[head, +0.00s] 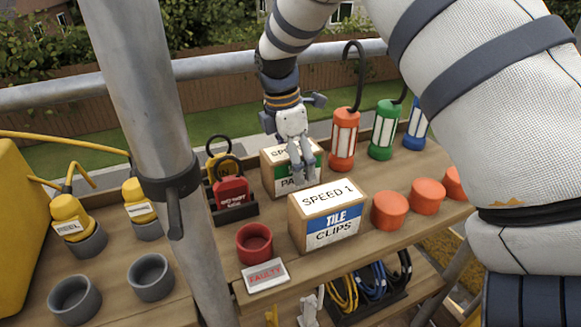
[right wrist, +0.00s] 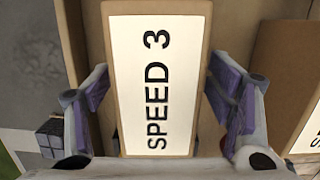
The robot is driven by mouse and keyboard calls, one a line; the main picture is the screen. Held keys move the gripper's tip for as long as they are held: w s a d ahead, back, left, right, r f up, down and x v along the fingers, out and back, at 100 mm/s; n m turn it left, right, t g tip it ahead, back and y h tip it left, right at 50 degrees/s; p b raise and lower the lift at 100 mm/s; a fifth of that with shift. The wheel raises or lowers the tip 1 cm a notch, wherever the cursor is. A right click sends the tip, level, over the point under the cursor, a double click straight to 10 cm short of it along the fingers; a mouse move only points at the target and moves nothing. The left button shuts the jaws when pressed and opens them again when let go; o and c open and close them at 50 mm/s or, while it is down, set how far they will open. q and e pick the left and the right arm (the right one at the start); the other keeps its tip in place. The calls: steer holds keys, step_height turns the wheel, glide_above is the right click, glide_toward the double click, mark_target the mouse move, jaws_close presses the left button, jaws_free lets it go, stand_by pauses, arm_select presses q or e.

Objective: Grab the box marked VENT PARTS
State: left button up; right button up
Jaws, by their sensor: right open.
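The VENT PARTS box (head: 270,174) is a small cardboard box with a green and white label in the head view. Its label is partly hidden by my right gripper and the box in front; only "PA" reads clearly. My right gripper (head: 303,174) points down over this box. In the right wrist view, a box top marked SPEED 3 (right wrist: 157,80) lies between the two open fingers, one on each side. The fingers look apart from its sides. I do not see my left gripper.
The TILE CLIPS box (head: 327,217), marked SPEED 1, stands close in front. Orange cups (head: 389,210) are to the right, lanterns (head: 343,140) behind right, and a red padlock (head: 232,191) left. A red cup (head: 254,244) stands behind a FAULTY sign (head: 265,276). A metal pole (head: 150,110) rises at left.

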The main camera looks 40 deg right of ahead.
steer(key=f, duration=0.3)
steer(key=shift+d+f, duration=0.2)
steer(key=shift+r, duration=0.1)
steer(key=c, duration=1.4)
steer(key=shift+c, duration=0.3)
